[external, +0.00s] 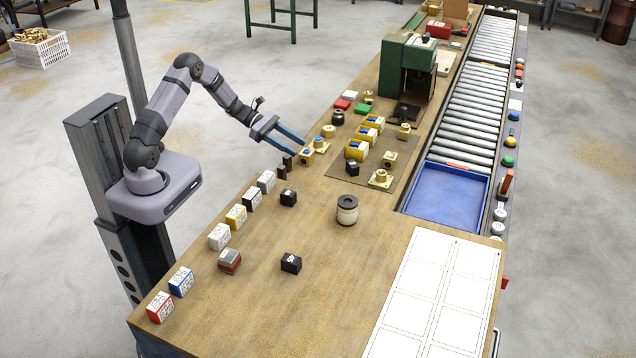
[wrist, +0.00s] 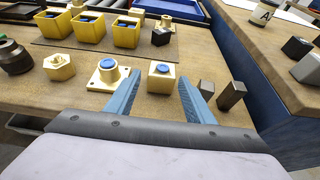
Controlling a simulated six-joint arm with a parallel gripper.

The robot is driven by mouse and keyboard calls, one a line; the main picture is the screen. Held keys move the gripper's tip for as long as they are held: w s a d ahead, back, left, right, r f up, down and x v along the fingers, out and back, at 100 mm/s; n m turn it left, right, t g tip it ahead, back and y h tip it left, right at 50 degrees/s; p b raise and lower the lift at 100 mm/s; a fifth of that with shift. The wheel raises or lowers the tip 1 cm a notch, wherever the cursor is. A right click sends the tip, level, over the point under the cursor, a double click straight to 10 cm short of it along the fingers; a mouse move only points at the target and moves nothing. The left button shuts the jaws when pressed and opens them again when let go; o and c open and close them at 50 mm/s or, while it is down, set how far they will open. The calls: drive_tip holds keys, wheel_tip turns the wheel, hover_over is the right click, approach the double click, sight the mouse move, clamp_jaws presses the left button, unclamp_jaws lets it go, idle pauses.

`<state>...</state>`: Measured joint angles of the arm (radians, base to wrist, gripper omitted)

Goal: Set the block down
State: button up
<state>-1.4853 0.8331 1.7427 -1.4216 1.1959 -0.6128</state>
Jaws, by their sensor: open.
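The brass block (wrist: 161,80) has a blue round spot on top and stands upright on the wooden bench. In the external view the block (external: 307,159) is near the bench's left edge. My gripper (external: 301,151) reaches in low over that edge from the left. In the wrist view my open gripper (wrist: 160,76) has one blue finger on each side of the block, with a visible gap on both sides. The block's lower part is visible and appears to rest on the bench.
A flanged brass part (wrist: 108,75) with a blue top stands close left of the gripper, with a brass hex part (wrist: 58,67) beyond it. Small dark blocks (wrist: 231,95) are close right. Yellow bins (wrist: 88,27) stand farther back. A blue tray (external: 446,197) lies across the bench.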

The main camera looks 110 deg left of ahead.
sight(304, 150)
drive_tip(key=shift+p+x, duration=0.4)
drive_tip(key=shift+x, duration=1.95)
drive_tip(key=shift+p+x, duration=0.9)
drive_tip(key=shift+x, duration=1.65)
drive_tip(key=shift+d+r, duration=0.15)
drive_tip(key=shift+d, duration=0.05)
clamp_jaws()
drive_tip(key=shift+a, duration=0.1)
